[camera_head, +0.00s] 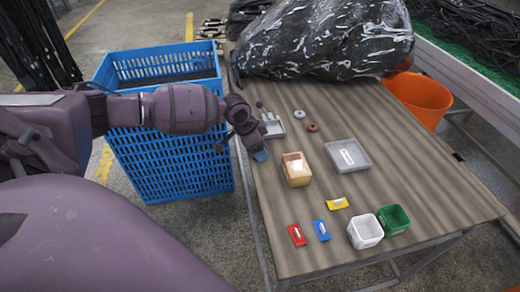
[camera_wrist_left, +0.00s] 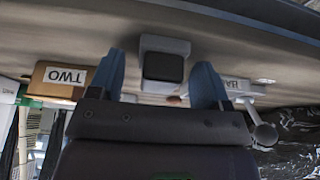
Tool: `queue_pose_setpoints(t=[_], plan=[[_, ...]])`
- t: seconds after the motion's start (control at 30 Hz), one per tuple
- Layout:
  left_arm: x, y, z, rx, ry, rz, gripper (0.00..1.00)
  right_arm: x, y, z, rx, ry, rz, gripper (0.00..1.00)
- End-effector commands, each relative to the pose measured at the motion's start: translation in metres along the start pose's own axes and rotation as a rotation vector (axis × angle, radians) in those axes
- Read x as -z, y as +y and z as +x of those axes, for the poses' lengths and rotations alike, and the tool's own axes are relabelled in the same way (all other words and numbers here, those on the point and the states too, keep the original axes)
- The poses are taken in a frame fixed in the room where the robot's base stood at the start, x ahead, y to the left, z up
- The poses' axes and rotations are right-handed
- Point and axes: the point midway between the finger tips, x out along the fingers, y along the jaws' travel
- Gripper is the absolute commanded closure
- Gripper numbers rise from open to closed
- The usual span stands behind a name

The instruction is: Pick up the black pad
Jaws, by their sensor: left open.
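The black pad (camera_wrist_left: 163,67) shows in the left wrist view as a dark square on a light grey block (camera_wrist_left: 165,44). My left gripper (camera_wrist_left: 158,64) is open. Its two blue-grey fingers appear on either side of the pad in that view, with no visible contact. I cannot tell how far the pad is beyond the fingertips. In the head view my left gripper (camera_head: 246,150) is at the table's left edge, beside the tan box. I cannot make out the pad there. My right gripper is not in view.
The table (camera_head: 420,190) holds a tan box (camera_head: 297,171), a grey tray (camera_head: 348,155), white (camera_head: 366,232) and green (camera_head: 394,219) bins, and several small coloured packets. A blue crate (camera_head: 175,165) stands left of it. A black plastic-wrapped bundle (camera_head: 325,40) fills the far end.

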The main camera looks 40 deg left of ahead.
Motion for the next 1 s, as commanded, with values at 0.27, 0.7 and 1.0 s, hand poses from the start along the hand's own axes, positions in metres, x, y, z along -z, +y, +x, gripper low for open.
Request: queue_pose_setpoints(t=[0.27, 0.7, 1.0], plan=[[0.001, 0.0, -0.001, 0.0, 0.002, 0.001, 0.43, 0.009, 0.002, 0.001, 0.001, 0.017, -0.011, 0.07], [0.001, 0.0, -0.001, 0.0, 0.002, 0.001, 0.82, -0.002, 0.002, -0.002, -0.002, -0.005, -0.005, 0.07], [0.012, 0.0, -0.027, 0.003, 0.006, 0.003, 0.82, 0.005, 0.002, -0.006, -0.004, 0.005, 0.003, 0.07]])
